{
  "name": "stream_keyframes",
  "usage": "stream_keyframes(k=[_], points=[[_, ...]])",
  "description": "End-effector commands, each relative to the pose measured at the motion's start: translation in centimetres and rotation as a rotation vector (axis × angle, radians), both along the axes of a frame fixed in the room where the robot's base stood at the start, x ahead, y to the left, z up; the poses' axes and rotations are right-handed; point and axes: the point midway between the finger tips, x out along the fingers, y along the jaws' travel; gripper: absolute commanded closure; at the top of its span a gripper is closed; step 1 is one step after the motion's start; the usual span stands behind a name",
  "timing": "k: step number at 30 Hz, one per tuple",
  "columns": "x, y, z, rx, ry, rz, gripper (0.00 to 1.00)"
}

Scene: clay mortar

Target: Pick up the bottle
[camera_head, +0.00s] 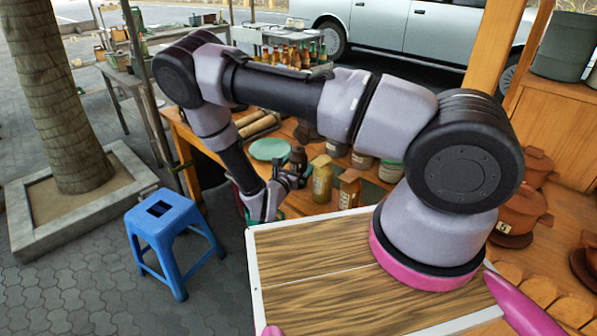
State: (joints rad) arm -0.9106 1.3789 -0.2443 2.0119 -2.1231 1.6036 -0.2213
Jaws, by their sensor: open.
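My gripper (294,177) is at the near edge of a wooden stall table, low over its left part. Its fingers look dark and apart, with nothing visible between them. A yellowish bottle (322,181) with a tan cap stands just right of the fingers. A second, amber bottle (348,190) with a similar cap stands to its right. A small dark bottle or jar (298,158) shows just behind the fingers; whether they touch it I cannot tell. Which bottle is the one meant is not clear. Bottle bases are partly hidden.
A green round plate (269,149) and rolled tan items (258,124) lie behind the gripper. Several jars (362,160) stand behind the bottles, partly hidden by my arm. Clay pots (520,212) stand at right. A blue stool (163,228) stands on the paving at left.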

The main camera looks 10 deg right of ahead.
Motion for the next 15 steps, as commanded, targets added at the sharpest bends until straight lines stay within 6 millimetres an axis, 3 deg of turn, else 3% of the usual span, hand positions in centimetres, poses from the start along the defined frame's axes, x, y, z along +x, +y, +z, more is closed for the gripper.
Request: stream_keyframes(k=[10, 11, 15], points=[[0.81, -0.65, -0.02, 0.001, 0.001, 0.001, 0.00], [0.81, -0.65, -0.02, 0.001, 0.001, 0.001, 0.08], [0.81, -0.64, -0.02, 0.001, 0.001, 0.001, 0.61]])
